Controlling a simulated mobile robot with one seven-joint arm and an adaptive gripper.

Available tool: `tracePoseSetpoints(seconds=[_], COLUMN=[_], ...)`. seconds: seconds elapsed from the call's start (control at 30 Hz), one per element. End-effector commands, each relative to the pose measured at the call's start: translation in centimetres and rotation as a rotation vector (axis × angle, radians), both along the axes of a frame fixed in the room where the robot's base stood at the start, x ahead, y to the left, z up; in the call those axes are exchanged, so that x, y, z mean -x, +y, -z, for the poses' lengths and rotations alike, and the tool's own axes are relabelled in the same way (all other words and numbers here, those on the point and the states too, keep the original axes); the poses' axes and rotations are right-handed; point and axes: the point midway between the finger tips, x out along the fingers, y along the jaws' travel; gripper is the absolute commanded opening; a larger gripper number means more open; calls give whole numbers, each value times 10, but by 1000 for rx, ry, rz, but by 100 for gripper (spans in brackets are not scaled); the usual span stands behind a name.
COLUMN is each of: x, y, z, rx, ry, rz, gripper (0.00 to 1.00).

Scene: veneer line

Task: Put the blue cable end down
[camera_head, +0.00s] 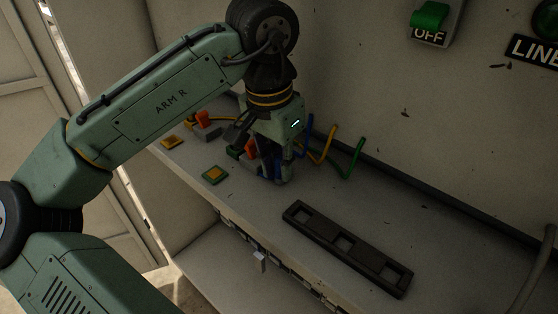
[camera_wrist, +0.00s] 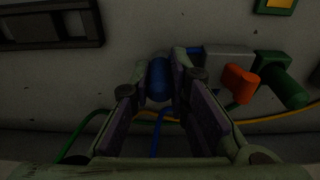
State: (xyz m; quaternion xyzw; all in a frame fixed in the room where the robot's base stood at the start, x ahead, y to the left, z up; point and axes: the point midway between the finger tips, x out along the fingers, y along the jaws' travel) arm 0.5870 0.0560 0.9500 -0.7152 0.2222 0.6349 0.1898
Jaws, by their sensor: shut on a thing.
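The blue cable end (camera_wrist: 158,80) is a rounded blue plug between my gripper's fingers (camera_wrist: 160,85) in the wrist view. Its blue cable (camera_wrist: 157,135) runs back from it, and also shows behind my gripper in the head view (camera_head: 309,124). My gripper (camera_head: 272,178) points down, low over the shelf, and is shut on the plug. The fingers largely hide the plug in the head view. Whether it touches the shelf I cannot tell.
A grey block with an orange lever (camera_wrist: 239,82) and a green plug (camera_wrist: 282,80) lie beside my gripper. Green-and-yellow square pieces (camera_head: 215,175) lie left. Yellow (camera_head: 328,145) and green cables (camera_head: 355,160) rise behind.

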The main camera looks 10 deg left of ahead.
Motion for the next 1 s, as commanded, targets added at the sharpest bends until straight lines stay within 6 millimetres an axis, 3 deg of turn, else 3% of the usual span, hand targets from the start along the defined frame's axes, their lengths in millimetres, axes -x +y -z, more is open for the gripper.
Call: tracePoseSetpoints(seconds=[0.1,0.13,0.43,0.77,0.87,1.0], x=[0,0,0,0,0,2], y=[0,0,0,0,1,2], z=[3,3,3,0,-8,-34], rx=[1,0,0,-1,0,0], ry=[0,0,0,0,-1,-4], rz=[1,1,0,-1,-1,1], gripper=[0,17,36,36,36,36])
